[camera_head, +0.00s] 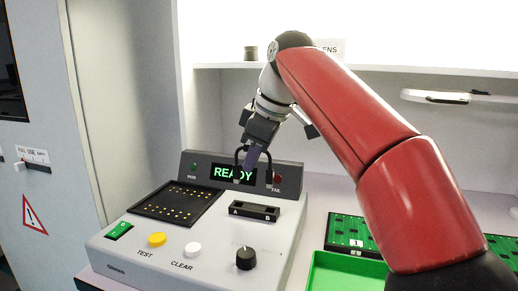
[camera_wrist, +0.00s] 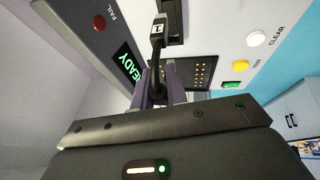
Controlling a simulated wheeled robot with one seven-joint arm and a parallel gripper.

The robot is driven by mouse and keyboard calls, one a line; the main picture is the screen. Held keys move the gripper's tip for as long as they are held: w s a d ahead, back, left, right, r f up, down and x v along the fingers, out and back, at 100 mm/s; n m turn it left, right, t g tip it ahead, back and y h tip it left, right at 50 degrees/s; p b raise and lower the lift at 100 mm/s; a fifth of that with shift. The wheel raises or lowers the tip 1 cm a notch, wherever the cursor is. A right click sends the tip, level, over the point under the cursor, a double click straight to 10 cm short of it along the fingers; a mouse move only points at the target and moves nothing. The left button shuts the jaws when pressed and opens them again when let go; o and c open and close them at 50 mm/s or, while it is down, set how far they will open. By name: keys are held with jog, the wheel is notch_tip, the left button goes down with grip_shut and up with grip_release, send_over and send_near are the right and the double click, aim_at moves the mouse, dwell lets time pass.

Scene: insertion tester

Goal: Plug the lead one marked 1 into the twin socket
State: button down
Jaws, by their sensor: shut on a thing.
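My gripper (camera_head: 251,163) has purple fingers and points down in front of the tester's display. It is shut on the black lead, which hangs from the fingers. In the wrist view the lead's plug marked 1 (camera_wrist: 159,28) extends beyond my gripper (camera_wrist: 164,90), beside the twin socket (camera_wrist: 177,22). In the head view the black twin socket (camera_head: 262,210), lettered A and B, lies below and slightly right of my gripper. The plug appears above it; I cannot tell how large the gap is. The part of the lead between the fingers is mostly hidden.
The tester display (camera_head: 233,173) reads READY. A black panel with gold contacts (camera_head: 176,205) lies left of the socket. TEST (camera_head: 157,240) and CLEAR (camera_head: 193,250) buttons and a black knob (camera_head: 246,258) are in front. A green tray (camera_head: 345,273) stands at right.

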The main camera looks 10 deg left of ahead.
jog(key=shift+s+f, duration=0.1)
jog(key=shift+f, duration=0.65)
notch_tip(320, 180, down, 3)
jog(key=shift+r+b, duration=0.15)
jog(key=shift+b, duration=0.9)
jog(key=shift+f, duration=0.2)
jog(key=shift+f, duration=0.1)
jog(key=shift+d, duration=0.15)
jog(key=shift+f+b, duration=0.55)
jog(key=shift+f, duration=0.5)
dwell(1.0)
jog(key=c, duration=0.8)
grip_release()
jog(key=shift+c, duration=0.2)
jog(key=shift+r, duration=0.1)
